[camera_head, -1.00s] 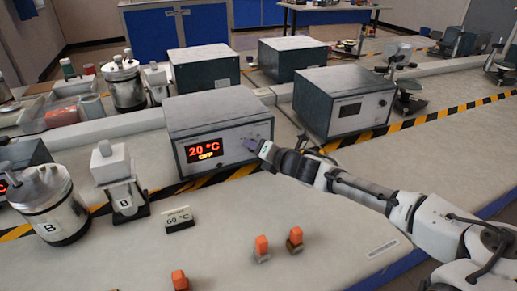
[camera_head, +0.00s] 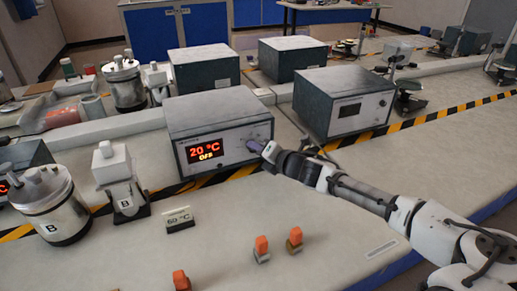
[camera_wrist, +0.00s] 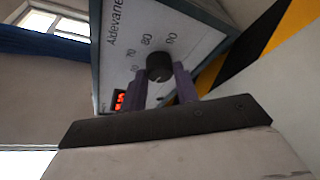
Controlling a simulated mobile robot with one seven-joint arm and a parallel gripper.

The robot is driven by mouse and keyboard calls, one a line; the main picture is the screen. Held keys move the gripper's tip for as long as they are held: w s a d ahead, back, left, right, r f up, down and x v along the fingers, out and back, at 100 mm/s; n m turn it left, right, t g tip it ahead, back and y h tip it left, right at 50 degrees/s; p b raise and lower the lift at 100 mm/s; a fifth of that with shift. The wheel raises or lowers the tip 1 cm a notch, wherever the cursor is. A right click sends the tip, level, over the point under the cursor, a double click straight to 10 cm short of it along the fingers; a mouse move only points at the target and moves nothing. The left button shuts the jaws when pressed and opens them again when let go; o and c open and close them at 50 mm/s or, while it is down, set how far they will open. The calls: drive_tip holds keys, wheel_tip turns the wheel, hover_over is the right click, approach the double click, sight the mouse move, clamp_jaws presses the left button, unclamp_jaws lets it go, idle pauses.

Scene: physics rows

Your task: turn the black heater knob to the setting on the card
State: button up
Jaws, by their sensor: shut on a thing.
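The heater (camera_head: 225,135) is a grey box with a pale front panel. Its lit display (camera_head: 205,152) reads 20 °C and OFF. The black knob (camera_wrist: 159,67) shows in the wrist view, with the figures 70, 80 and 90 around it on the dial. My gripper (camera_wrist: 160,74) has one purple finger on each side of the knob and is shut on it. In the head view my gripper (camera_head: 257,147) is at the right of the panel and hides the knob. The card (camera_head: 179,219) on the bench in front reads 60 °C.
A metal vessel marked B (camera_head: 52,208) and a white-topped device marked B (camera_head: 120,180) stand left of the heater. Several orange-topped pieces, one of them here (camera_head: 262,247), stand on the front bench. Another grey box (camera_head: 343,103) stands to the right, behind striped tape.

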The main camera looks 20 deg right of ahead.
drive_tip(key=shift+d+f+m+t+y+b, duration=0.15)
drive_tip(key=shift+m+t+y+b, duration=0.35)
drive_tip(key=shift+m, duration=0.95)
drive_tip(key=shift+f+m+t+y+b, duration=0.1)
drive_tip(key=shift+m+t+y+b, duration=0.35)
drive_tip(key=shift+m, duration=1)
drive_tip(key=o, duration=1)
drive_tip(key=b+v, duration=0.2)
drive_tip(key=v, duration=1.1)
drive_tip(key=shift+s+d+b, duration=0.25)
drive_tip(key=shift+s+b, duration=0.1)
